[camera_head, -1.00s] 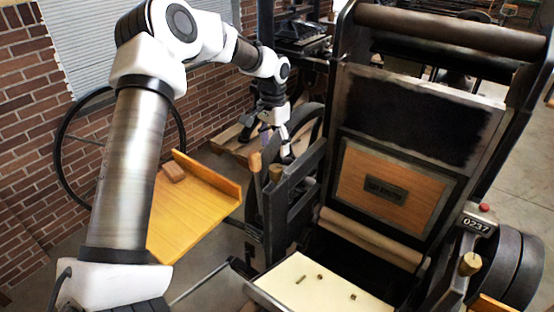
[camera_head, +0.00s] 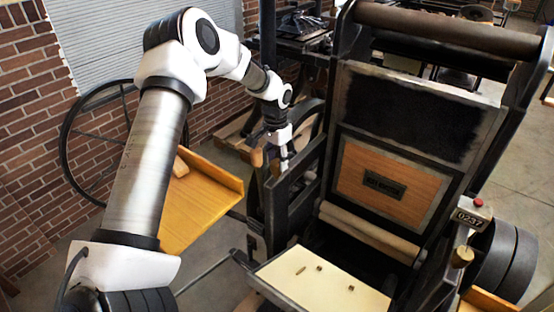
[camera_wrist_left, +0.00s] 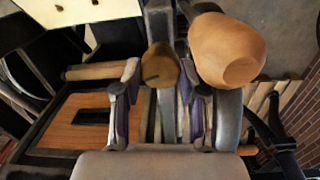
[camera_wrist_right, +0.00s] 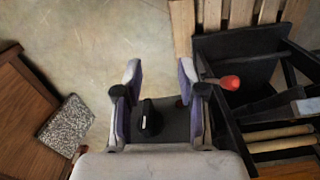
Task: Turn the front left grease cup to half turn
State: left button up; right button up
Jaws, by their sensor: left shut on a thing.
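The front left grease cup (camera_wrist_left: 160,66) is a brownish brass knob with a dark line on its top, in the left wrist view. My left gripper (camera_wrist_left: 158,82) has its two fingers on either side of it and is shut on it. In the head view my left gripper (camera_head: 281,156) points down at the press's left side and hides most of the cup. My right gripper (camera_wrist_right: 160,78) is open, with nothing held between its fingers. It is out of the head view.
A wooden handle (camera_wrist_left: 228,50) stands close beside the left gripper. A similar brass cup (camera_head: 462,256) is on the press's right side. A cream tray (camera_head: 320,285) with small pieces lies in front. The right wrist view shows a dark knob (camera_wrist_right: 150,120) and a red handle (camera_wrist_right: 230,82).

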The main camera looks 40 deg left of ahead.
pick_arm(q)
jog(key=shift+m, duration=0.4)
jog(key=m+p, duration=0.1)
jog(key=m, duration=0.3)
jog(key=shift+s+d+f, duration=0.1)
jog(key=m, duration=0.5)
jog(key=shift+m, duration=0.4)
jog(key=m, duration=0.5)
jog(key=shift+d+f, duration=0.1)
jog(key=m, duration=0.6)
jog(key=shift+s, duration=0.1)
jog(key=o, duration=1.1)
jog(key=shift+o, duration=0.3)
jog(key=shift+y+p, duration=0.3)
